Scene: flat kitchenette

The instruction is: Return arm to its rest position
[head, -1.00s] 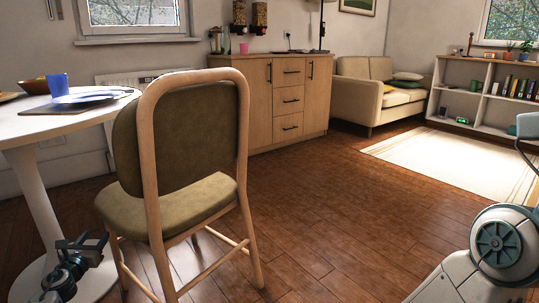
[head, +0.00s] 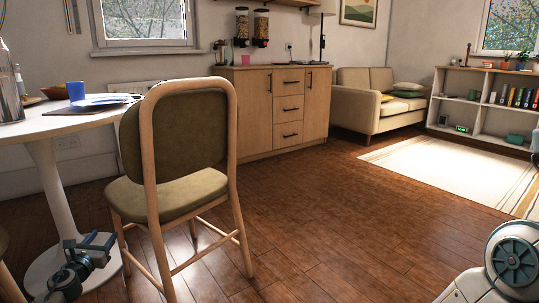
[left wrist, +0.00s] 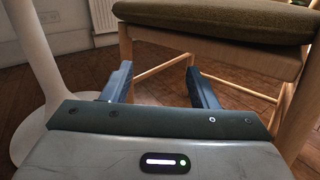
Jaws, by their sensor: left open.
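My left gripper (head: 92,244) is low at the bottom left of the head view, in front of the white table's pedestal and left of the chair. In the left wrist view its two fingers (left wrist: 160,85) stand apart with nothing between them. The olive-cushioned wooden chair (head: 176,199) is close to the gripper, its seat and legs filling the upper right of the left wrist view. I cannot tell the exact gap between them. At the right edge of the head view a white and teal part of my own body shows; the right gripper does not.
A round white table (head: 60,125) with a blue cup (head: 76,91) stands at left. A wooden cabinet (head: 258,119) is against the wall, with a sofa (head: 372,100) and shelf (head: 490,107) beyond. The wooden floor (head: 330,210) is clear in the middle; a cream rug (head: 440,165) lies at right.

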